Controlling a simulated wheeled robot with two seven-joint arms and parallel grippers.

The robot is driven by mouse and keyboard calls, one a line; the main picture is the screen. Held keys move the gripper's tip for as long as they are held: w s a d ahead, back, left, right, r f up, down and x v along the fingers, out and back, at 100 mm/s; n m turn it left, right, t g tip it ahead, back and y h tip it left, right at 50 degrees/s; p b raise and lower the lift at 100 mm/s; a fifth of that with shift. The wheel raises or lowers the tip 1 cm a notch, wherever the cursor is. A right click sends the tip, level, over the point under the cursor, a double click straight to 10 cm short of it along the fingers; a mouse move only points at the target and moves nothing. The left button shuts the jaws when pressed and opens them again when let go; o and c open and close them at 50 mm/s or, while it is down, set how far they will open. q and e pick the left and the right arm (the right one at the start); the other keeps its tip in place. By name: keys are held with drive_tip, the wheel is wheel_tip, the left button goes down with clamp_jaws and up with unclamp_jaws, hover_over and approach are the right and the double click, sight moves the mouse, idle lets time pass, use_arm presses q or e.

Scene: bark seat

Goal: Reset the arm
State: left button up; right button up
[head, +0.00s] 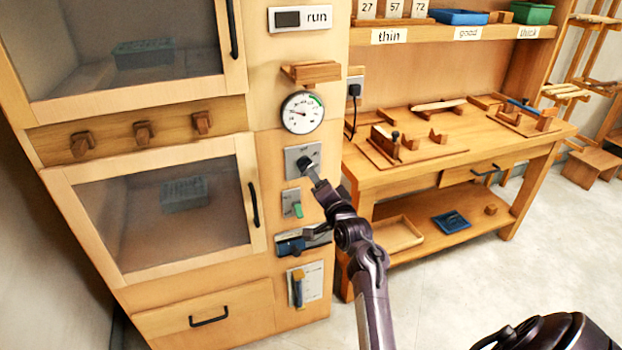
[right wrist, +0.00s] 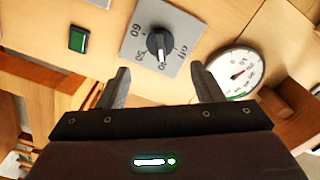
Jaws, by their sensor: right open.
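My right arm reaches up from the bottom of the head view to the cabinet's control column. My right gripper (head: 314,176) is at the grey dial plate with a dark knob (head: 304,161). In the right wrist view my right gripper (right wrist: 160,72) is open, with nothing between its fingers. The knob (right wrist: 159,44) shows just beyond the fingertips, roughly centred between them, on its numbered plate (right wrist: 176,24); its white mark points toward the gripper. I cannot tell the exact gap. My left gripper is not in view.
A round gauge (head: 302,112) sits above the dial. A wooden block (head: 311,72) juts out above the gauge. A workbench (head: 440,160) stands at right, with open floor (head: 450,285) before it.

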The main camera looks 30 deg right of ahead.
drive_tip(key=s+a+f+n+g+y, duration=0.1)
drive_tip(key=a+f+n+g+y, duration=0.3)
drive_tip(key=f, duration=0.7)
drive_tip(key=s+a+f+n+h, duration=0.1)
drive_tip(key=a+f, duration=0.5)
drive_tip(key=f, duration=0.5)
drive_tip(key=s+a+f+n+g+y, duration=0.1)
drive_tip(key=s+a+f+n+g, duration=0.15)
drive_tip(key=s+f, duration=0.4)
drive_tip(key=s+a+f+n+g+y, duration=0.1)
drive_tip(key=s+a+f, duration=0.3)
drive_tip(key=f, duration=0.5)
drive_tip(key=s+a+f+n+g, duration=0.2)
drive_tip(key=s+f+g, duration=0.1)
drive_tip(key=s+f, duration=0.55)
drive_tip(key=s+a+f+n+g, duration=0.25)
drive_tip(key=s+f, duration=0.35)
drive_tip(key=s, duration=0.6)
drive_tip(key=s+d+f+n+g, duration=0.1)
drive_tip(key=s+f+n, duration=0.1)
drive_tip(key=s, duration=0.8)
drive_tip(key=s+d+f+n+g, duration=0.1)
drive_tip(key=s+f+n+g, duration=0.1)
drive_tip(key=s, duration=0.8)
drive_tip(key=shift+f+h+p, duration=0.3)
drive_tip(key=shift+f+p, duration=0.05)
drive_tip(key=shift+f, duration=0.45)
drive_tip(key=shift+w+a, duration=0.1)
drive_tip(key=shift+c, duration=0.4)
